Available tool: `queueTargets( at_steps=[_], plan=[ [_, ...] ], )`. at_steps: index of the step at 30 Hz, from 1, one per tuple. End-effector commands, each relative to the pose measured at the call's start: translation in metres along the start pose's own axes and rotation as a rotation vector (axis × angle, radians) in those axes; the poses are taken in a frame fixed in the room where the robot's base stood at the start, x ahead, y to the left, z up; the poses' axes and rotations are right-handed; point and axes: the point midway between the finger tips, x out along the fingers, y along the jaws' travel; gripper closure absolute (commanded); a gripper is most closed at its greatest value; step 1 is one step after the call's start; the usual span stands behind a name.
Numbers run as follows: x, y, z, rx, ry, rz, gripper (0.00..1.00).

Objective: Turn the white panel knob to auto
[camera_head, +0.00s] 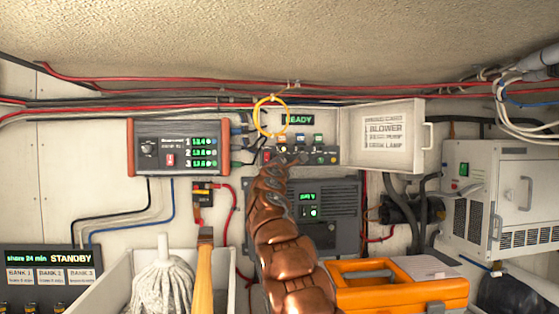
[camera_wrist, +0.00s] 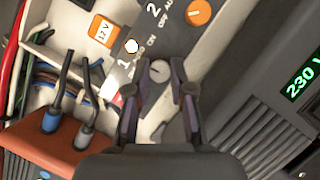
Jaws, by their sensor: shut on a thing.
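A small switch panel (camera_head: 326,148) with a green READY display and its door (camera_head: 382,136) open to the right is on the back wall. In the wrist view the panel face (camera_wrist: 178,42) shows the numbers 1 and 2 and small lettering, too blurred to read fully. A whitish round knob (camera_wrist: 157,70) sits between the fingertips beside number 1. My gripper (camera_wrist: 159,72) is shut on this knob, one finger on each side. The knob's pointer direction is unclear. In the head view my copper arm covers the panel's lower left and hides the knob.
An orange knob (camera_wrist: 198,12) is beside number 2. A charger box (camera_head: 176,147) is left of the panel, and a grey unit (camera_head: 335,228) is below. An orange toolbox (camera_head: 396,290) and a mop (camera_head: 162,280) stand in front. Cables (camera_wrist: 66,85) run close to the gripper.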

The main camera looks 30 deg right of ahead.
Motion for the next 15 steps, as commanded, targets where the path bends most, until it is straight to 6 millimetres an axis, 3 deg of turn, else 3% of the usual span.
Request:
queueTargets(
  at_steps=[1, 15],
  plan=[
    [-0.0009, 0.0066, 0.001, 0.019, 0.001, 0.001, 1.0],
    [-0.0009, 0.005, 0.0008, 0.075, 0.001, -0.023, 1.0]
  ],
)
